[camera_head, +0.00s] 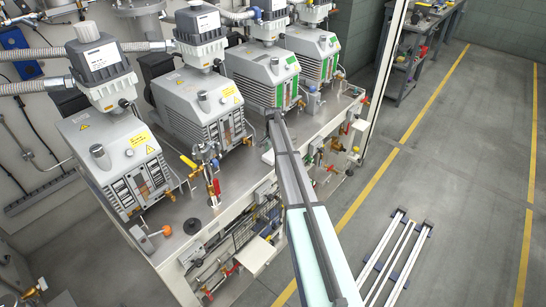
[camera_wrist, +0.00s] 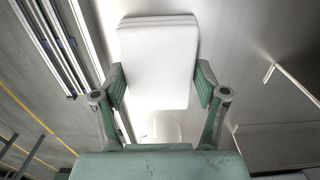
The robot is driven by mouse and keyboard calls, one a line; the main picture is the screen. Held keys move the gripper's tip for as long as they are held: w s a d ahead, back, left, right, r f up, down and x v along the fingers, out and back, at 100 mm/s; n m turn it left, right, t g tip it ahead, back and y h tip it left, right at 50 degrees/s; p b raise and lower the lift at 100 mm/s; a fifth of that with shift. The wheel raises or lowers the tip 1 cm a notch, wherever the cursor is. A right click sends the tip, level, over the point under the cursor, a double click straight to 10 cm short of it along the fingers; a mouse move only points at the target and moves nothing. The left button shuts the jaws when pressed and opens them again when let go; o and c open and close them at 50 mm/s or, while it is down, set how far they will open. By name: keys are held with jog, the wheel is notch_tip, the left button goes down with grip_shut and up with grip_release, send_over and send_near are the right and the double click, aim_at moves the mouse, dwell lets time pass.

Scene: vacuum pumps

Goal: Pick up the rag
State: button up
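My gripper (camera_wrist: 160,85) shows in the wrist view with its two green-padded fingers spread wide. A white, flat, round-cornered piece with thin layered lines along its far edge (camera_wrist: 158,55) lies ahead of the fingers and fills the span between the pads. It looks like a folded cloth, but I cannot be sure that it is the rag. I see no clear contact between pads and white piece.
Several grey vacuum pumps (camera_head: 200,103) stand on a white-framed bench with valves and pipes. White rails (camera_head: 398,262) lie on the floor to the right and show in the wrist view (camera_wrist: 62,45). The floor (camera_head: 465,175) beyond is clear. A workbench (camera_head: 425,45) stands behind.

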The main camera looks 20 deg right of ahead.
dwell(0.4)
notch_tip(320, 180, up, 20)
jog(key=b, duration=0.5)
jog(key=shift+o, duration=0.4)
jog(key=shift+c, duration=0.3)
